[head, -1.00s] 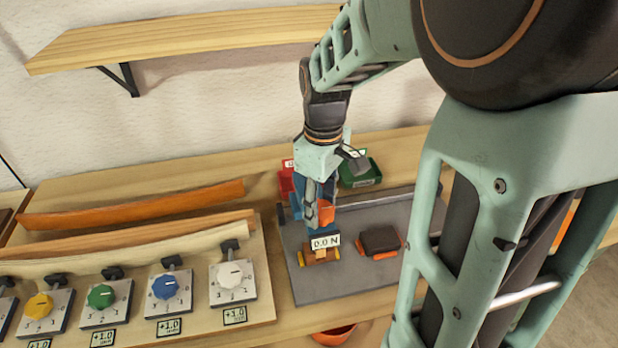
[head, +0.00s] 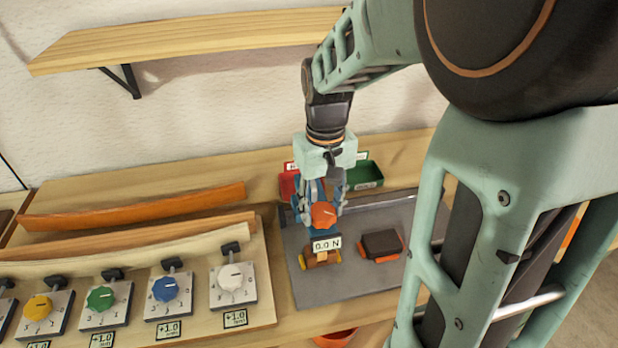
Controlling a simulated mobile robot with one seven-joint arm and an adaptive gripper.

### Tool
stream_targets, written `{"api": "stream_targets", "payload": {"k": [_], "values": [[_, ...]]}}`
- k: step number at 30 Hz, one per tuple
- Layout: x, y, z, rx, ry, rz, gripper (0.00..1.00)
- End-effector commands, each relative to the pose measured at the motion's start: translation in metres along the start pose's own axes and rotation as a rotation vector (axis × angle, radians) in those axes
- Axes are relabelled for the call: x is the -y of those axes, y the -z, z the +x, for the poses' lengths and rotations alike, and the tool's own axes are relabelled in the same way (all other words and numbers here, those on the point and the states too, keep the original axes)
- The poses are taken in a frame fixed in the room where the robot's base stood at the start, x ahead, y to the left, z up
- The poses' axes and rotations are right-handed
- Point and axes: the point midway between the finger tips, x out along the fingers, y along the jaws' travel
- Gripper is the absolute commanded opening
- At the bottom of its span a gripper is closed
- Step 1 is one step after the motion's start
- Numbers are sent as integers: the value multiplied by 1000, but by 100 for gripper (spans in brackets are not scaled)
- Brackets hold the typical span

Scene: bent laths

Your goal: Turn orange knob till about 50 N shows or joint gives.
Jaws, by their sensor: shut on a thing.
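The orange knob (head: 323,214) faces the camera on a blue device on the grey board (head: 350,290). My gripper (head: 322,205) reaches down from above and is shut on the knob, with a finger on either side. A white display (head: 327,245) just below the knob reads 0.0 N. A brown wooden piece with orange parts (head: 321,258) sits under the display. The joint's condition cannot be made out at this size.
A dark block with orange sides (head: 382,244) lies right on the board. Red (head: 288,184) and green (head: 364,175) bins stand behind. At left are bent laths (head: 140,208) and a panel with several coloured dials (head: 166,288). A wooden shelf (head: 190,38) hangs above.

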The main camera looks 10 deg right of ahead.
Motion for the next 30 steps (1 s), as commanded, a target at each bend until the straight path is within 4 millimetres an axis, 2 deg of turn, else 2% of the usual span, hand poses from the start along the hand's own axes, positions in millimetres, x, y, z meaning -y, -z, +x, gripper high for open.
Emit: {"api": "stream_targets", "payload": {"k": [30], "values": [[0, 1, -1, -3, 1, 963, 17]]}}
